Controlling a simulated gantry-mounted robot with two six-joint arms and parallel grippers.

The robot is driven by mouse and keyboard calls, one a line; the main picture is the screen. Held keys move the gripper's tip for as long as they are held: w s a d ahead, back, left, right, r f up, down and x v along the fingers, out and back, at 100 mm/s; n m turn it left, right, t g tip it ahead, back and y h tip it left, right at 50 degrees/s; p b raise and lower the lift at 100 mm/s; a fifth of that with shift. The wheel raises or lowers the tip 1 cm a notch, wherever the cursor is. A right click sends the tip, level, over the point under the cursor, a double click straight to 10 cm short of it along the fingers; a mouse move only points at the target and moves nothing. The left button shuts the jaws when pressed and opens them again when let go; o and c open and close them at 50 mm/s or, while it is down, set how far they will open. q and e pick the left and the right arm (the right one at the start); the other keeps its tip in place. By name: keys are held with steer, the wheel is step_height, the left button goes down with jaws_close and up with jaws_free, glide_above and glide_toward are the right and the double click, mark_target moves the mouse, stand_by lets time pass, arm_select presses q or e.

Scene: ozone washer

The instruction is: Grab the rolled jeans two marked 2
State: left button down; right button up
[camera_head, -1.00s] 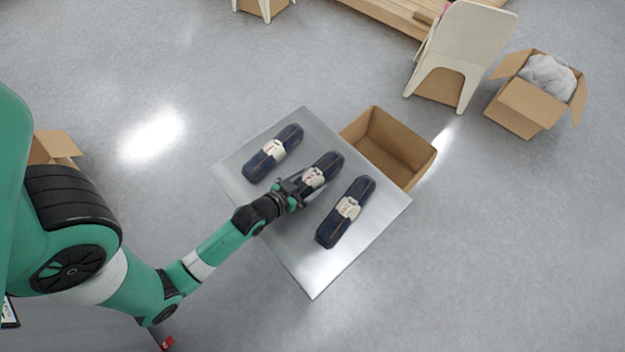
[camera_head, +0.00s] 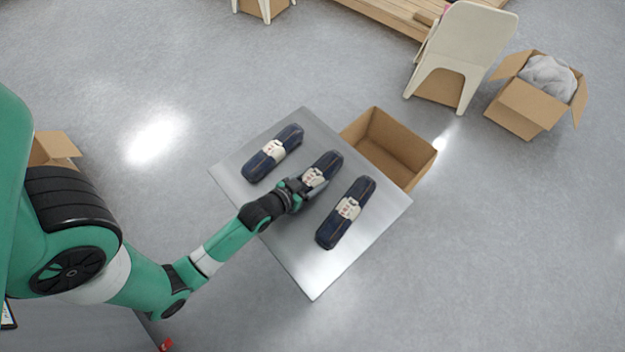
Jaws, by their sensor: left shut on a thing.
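Three dark blue rolled jeans with pale paper bands lie side by side on a grey metal table (camera_head: 310,280). The middle roll (camera_head: 328,163) has my left gripper (camera_head: 307,184) at its near half, shut on it around the band. The gripper and wrist hide the roll's lower end. I cannot tell whether the roll is lifted off the table. One roll (camera_head: 285,139) lies to the upper left, another (camera_head: 355,193) to the lower right. The marks on the bands are too small to read. My right gripper is not in view.
An open, empty cardboard box (camera_head: 405,152) stands beyond the table's upper right edge. A beige chair (camera_head: 468,45) and a box (camera_head: 525,108) holding grey material stand farther right. The table's near corner is bare, and the floor around is largely clear.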

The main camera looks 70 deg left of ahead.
arm_select(q)
steer(key=shift+r, duration=0.2)
steer(key=shift+r, duration=0.25)
step_height(320, 180, up, 2)
steer(key=shift+r+p, duration=0.25)
steer(key=shift+p, duration=0.55)
steer(key=s+d+r+p, duration=0.1)
steer(key=r, duration=0.1)
steer(key=s+d+r+p, duration=0.1)
steer(key=r, duration=0.1)
steer(key=s+d+r, duration=0.1)
steer(key=d+r, duration=0.1)
steer(key=shift+s+d+r+p, duration=0.1)
steer(key=shift+s+r+p, duration=0.2)
steer(key=shift+p, duration=0.1)
steer(key=s+d+r+p, duration=0.3)
steer(key=s+d, duration=0.3)
